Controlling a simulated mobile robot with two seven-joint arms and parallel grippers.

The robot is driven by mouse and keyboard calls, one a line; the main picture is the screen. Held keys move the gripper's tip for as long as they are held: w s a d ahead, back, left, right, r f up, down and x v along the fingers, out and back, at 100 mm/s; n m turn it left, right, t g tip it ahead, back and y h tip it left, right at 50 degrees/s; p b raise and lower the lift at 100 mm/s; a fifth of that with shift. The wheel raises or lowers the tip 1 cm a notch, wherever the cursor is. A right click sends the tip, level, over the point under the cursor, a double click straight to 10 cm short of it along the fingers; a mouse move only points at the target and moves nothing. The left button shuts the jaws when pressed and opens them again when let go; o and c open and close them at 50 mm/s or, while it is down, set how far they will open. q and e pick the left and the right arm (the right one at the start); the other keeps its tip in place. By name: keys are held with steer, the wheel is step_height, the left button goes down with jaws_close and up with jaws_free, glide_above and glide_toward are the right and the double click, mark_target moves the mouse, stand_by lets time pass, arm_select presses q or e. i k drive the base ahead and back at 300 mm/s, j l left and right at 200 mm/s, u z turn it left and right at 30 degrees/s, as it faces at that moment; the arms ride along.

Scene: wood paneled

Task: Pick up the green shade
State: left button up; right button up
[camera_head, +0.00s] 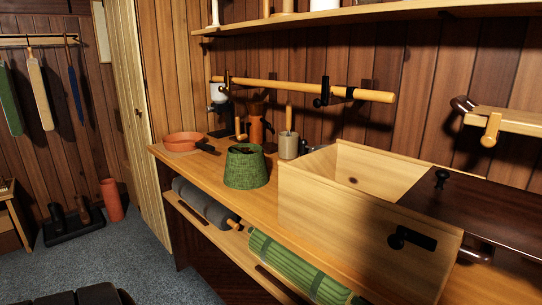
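A green woven, tapered shade (245,168) stands upright on the wooden counter, left of the big wooden box. Its top is open and dark inside. A green slatted roll with darker bands (296,267) lies on the lower shelf under the counter, and its right end runs towards the bottom edge of the picture. I cannot tell from the picture which of these two the task calls the green shade. Neither of my grippers shows in the head view.
The wooden box (365,222) fills the counter's right part. An orange pan (182,142), a beige cup (288,146) and a brown grinder-like item (256,128) stand behind the woven shade. A grey roll (205,204) lies on the lower shelf. A wooden rail (300,88) crosses the wall above.

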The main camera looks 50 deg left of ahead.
mark_target(246, 167)
steer(key=j+z, duration=0.2)
steer(key=j, duration=0.85)
steer(key=k+j+z, duration=0.2)
steer(key=j, duration=0.85)
steer(key=i+j, duration=0.05)
steer(key=i, duration=0.05)
